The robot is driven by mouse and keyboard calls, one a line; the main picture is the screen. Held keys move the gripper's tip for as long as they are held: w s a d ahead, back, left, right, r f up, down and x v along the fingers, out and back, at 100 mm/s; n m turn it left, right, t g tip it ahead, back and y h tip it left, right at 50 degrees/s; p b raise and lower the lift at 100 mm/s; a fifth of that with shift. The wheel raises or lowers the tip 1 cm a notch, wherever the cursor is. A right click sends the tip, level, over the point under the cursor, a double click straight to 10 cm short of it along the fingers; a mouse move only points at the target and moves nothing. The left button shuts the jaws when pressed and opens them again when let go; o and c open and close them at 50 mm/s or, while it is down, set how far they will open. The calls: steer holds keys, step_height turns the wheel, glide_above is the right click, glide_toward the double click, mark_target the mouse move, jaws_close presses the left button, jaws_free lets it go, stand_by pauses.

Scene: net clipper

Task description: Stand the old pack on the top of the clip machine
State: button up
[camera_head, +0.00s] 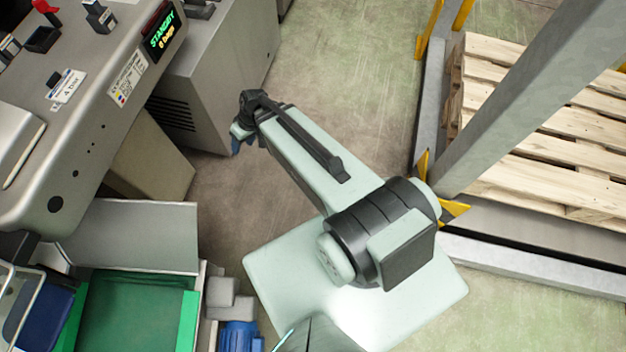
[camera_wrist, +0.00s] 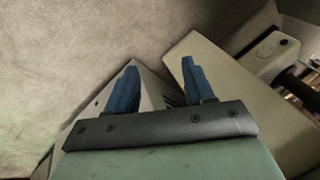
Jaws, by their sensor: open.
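The clip machine (camera_head: 110,75) is the grey housing at the upper left of the head view, with a display (camera_head: 163,38) reading "STANDBY 0 bags". I cannot pick out the old pack for certain in either view. My gripper (camera_head: 239,146) hangs to the right of the machine, beside a grey cabinet. In the wrist view its two blue fingers (camera_wrist: 157,82) are apart with nothing held between them. Pale machine panels and the floor lie beyond the fingers.
Small dark blocks (camera_head: 100,17) and a black tray (camera_head: 42,39) sit on the machine's top. The grey cabinet (camera_head: 212,75) has vents. A green belt (camera_head: 135,308) is at lower left. A wooden pallet (camera_head: 550,125) lies behind a grey post (camera_head: 530,95) at right. Floor between is clear.

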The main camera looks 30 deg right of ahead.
steer(key=s+d+f+m+g+h, duration=0.1)
steer(key=s+f, duration=0.4)
steer(key=s, duration=0.5)
steer(key=s+d+f+m+g+h, duration=0.1)
steer(key=s+d+f+g, duration=0.3)
steer(key=s, duration=0.6)
steer(key=s+d+f+m+g+h, duration=0.1)
steer(key=s+d+f, duration=0.3)
steer(key=s, duration=0.5)
steer(key=shift+s+f+g+h, duration=0.4)
steer(key=shift+f+g+h, duration=0.2)
steer(key=shift+f+g, duration=0.25)
